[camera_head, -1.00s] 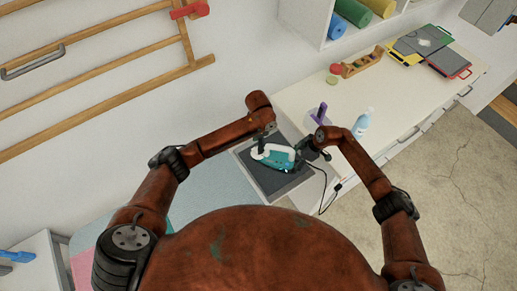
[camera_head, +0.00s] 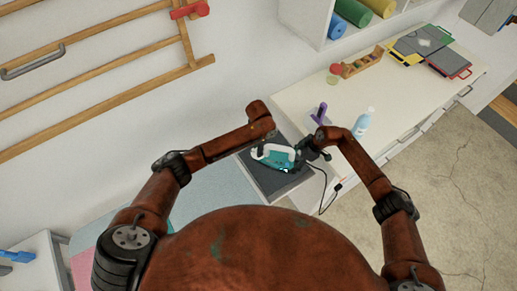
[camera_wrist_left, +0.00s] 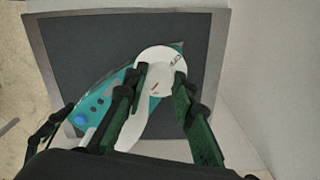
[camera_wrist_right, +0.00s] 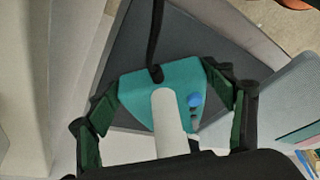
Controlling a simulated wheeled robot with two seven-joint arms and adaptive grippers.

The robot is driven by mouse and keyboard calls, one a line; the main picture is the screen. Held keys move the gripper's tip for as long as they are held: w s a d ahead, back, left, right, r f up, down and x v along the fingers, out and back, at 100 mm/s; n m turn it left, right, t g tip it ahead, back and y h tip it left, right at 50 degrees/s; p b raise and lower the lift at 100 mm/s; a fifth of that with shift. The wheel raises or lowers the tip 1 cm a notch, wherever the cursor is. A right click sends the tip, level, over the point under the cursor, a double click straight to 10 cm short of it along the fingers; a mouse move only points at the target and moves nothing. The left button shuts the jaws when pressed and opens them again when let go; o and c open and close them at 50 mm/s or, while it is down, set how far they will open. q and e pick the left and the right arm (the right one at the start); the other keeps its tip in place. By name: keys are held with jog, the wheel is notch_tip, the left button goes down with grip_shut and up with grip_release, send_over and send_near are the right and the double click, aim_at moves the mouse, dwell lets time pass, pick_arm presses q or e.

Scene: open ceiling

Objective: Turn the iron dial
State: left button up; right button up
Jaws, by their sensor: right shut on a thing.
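The teal iron (camera_head: 272,157) with a white handle sits flat on a dark grey pad (camera_head: 262,183). Its white round dial (camera_wrist_left: 163,68) with small marks shows at the front of the handle in the left wrist view. My left gripper (camera_wrist_left: 158,95) is open, its fingers apart on either side of the handle, near the dial; whether they touch it is unclear. My right gripper (camera_wrist_right: 170,95) is shut on the iron's teal rear end (camera_wrist_right: 150,88), one finger at each side. In the head view, my left gripper is mostly hidden by its arm.
A black cord (camera_head: 325,190) runs from the iron's rear. On the white counter (camera_head: 300,98) stand a purple-handled item (camera_head: 321,112), a spray bottle (camera_head: 361,125) and a wooden rack (camera_head: 362,62). A pale blue ironing surface (camera_head: 215,190) lies left of the pad.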

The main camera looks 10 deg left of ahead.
pick_arm(q)
grip_shut()
jog(key=shift+m, duration=0.4)
jog(key=m, duration=0.3)
jog(key=shift+m, duration=1.9)
jog(key=o, duration=0.6)
grip_release()
